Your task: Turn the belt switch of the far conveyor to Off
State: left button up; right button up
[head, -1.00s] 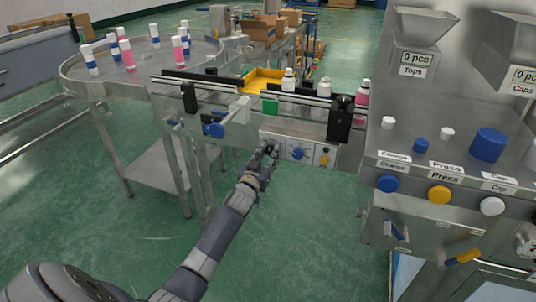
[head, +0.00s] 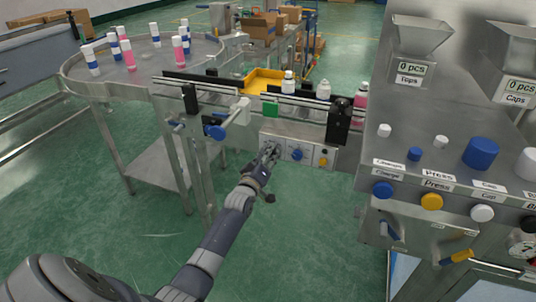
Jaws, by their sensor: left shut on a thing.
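The conveyor (head: 240,93) crosses the middle of the head view, with a grey control box (head: 285,143) on its front side. The box carries a blue knob (head: 297,154) near its middle and small yellow and dark buttons (head: 323,156) at its right. My left gripper (head: 269,151) is at the left part of the box face, its fingers shut on the belt switch there. The fingers cover most of that switch, so its setting cannot be read. My right gripper is not in view.
White-capped bottles (head: 288,82) stand on the belt. A round table (head: 110,75) with several bottles is at the left. A blue-knobbed handle (head: 216,131) sticks out left of the box. The filling machine (head: 455,130) stands close at the right.

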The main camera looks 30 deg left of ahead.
pick_arm(q)
jog(key=shift+n, duration=0.6)
jog(key=o, duration=1.1)
jog(key=shift+c, duration=0.2)
jog(key=v, duration=1.2)
jog(key=shift+f, duration=0.15)
